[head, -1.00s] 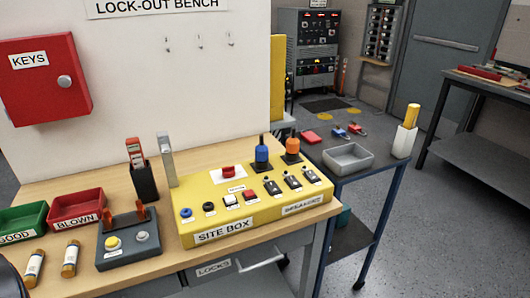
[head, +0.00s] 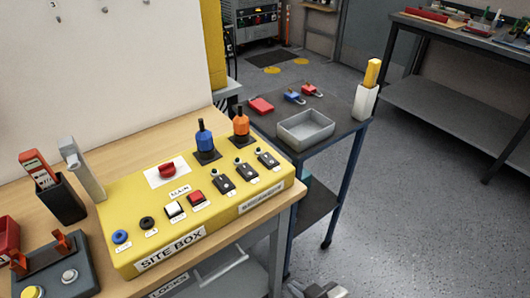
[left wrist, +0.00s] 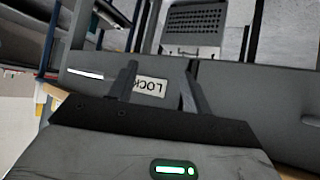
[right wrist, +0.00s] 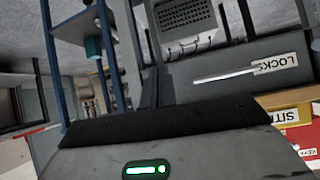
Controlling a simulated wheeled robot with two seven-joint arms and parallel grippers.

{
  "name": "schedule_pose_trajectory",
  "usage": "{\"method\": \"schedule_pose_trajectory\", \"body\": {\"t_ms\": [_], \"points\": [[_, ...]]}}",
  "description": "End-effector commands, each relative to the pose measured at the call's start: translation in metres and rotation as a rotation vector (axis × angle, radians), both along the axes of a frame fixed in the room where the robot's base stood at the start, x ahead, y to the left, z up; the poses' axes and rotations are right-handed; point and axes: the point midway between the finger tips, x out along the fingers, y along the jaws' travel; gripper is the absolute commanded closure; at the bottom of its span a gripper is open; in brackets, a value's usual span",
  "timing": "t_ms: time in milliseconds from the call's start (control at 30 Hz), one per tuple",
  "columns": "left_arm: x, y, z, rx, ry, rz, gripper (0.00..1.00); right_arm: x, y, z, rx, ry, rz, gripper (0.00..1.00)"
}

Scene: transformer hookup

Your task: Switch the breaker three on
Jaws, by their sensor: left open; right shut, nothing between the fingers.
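The yellow site box (head: 150,230) sits on the wooden bench. Three black breaker switches stand in a slanted row on its right part: a near one (head: 222,184), a middle one (head: 244,171) and a far one (head: 267,159). Their number labels and lever positions are too small to read. My right gripper (head: 320,290) shows at the bottom edge of the head view, low and apart from the box; in the right wrist view (right wrist: 150,88) its fingers are together and empty. My left gripper (left wrist: 156,85) shows only in the left wrist view, fingers apart, facing the bench's drawer front.
A blue bottle-shaped handle (head: 205,140) and an orange one (head: 241,124) rise behind the breakers. A red knob (head: 167,169) and several buttons share the box top. A dark cart (head: 335,122) with a grey tray (head: 306,127) stands right of the bench. Open floor lies farther right.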

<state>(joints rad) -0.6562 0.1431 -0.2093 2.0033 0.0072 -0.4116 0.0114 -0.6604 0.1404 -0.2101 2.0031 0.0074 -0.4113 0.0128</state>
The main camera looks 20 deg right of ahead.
Motion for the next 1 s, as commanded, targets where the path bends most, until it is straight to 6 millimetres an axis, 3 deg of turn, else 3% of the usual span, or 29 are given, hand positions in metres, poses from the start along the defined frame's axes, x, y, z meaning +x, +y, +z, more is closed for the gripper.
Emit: {"method": "schedule_pose_trajectory", "body": {"t_ms": [67, 167, 300, 400, 500, 633, 1000], "points": [[0.0, 0.0, -0.003, 0.0, -0.001, 0.0, 0.42, 0.013, -0.01, 0.008, -0.008, -0.034, 0.002, 1.0], [0.001, -0.001, -0.01, -0.002, -0.001, 0.0, 0.42, 0.051, -0.027, 0.044, 0.003, -0.14, 0.007, 1.0], [0.002, -0.003, -0.017, -0.008, -0.004, -0.002, 0.42, 0.106, -0.047, 0.126, 0.045, -0.329, 0.032, 1.0], [0.004, -0.005, -0.016, -0.014, -0.013, -0.005, 0.42, 0.126, -0.051, 0.18, 0.078, -0.43, 0.062, 1.0], [0.006, -0.006, -0.014, -0.016, -0.018, -0.007, 0.42, 0.133, -0.051, 0.216, 0.102, -0.491, 0.084, 1.0], [0.005, -0.005, -0.012, -0.014, -0.02, -0.011, 0.42, 0.135, -0.051, 0.235, 0.118, -0.519, 0.096, 1.0], [-0.001, -0.005, -0.014, -0.011, -0.008, -0.016, 0.42, 0.137, -0.05, 0.235, 0.12, -0.518, 0.094, 1.0]]}}
